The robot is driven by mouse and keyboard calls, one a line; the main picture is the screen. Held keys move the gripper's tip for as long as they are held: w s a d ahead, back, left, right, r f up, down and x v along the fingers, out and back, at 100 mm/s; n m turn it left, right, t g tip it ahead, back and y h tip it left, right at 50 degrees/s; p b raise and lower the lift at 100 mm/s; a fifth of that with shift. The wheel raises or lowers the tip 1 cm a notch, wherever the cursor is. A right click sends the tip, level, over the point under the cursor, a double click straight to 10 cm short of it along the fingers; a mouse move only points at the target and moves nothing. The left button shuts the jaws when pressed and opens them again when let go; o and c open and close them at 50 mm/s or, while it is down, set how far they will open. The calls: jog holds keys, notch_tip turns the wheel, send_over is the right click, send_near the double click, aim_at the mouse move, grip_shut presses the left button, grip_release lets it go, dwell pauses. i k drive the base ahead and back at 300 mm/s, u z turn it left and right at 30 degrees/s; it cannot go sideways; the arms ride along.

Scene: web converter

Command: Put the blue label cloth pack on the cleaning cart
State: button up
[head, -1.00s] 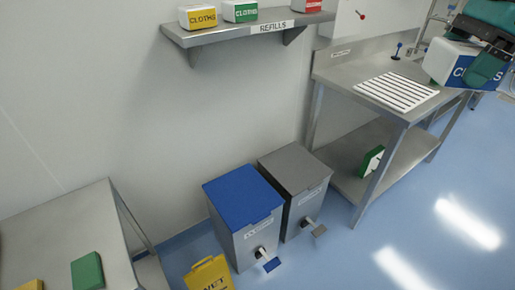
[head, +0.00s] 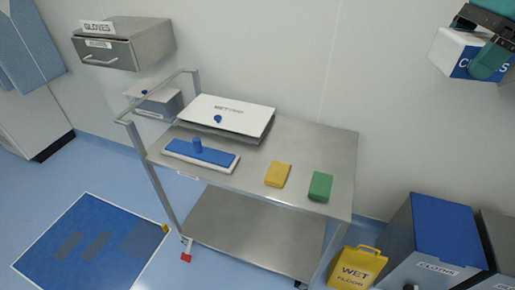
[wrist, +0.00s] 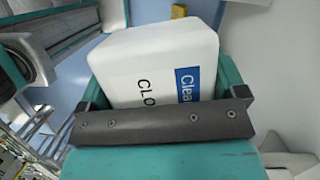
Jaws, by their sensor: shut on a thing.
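The blue label cloth pack, a white block with a blue label (head: 451,52), is at the upper right of the head view. It also fills the middle of the wrist view (wrist: 165,60). My gripper (head: 486,45) is shut on the pack and holds it in the air, right of the cart and above the bins. The steel cleaning cart (head: 330,150) stands in the middle of the head view with a flat top and a lower shelf. The pack's underside and far side are hidden.
Bare top shows at the back right. A blue-lidded bin (head: 445,225) and a yellow wet floor sign (head: 356,268) stand at right.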

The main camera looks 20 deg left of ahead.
aim_at(330, 147)
jog(key=u, duration=0.3)
jog(key=i, duration=1)
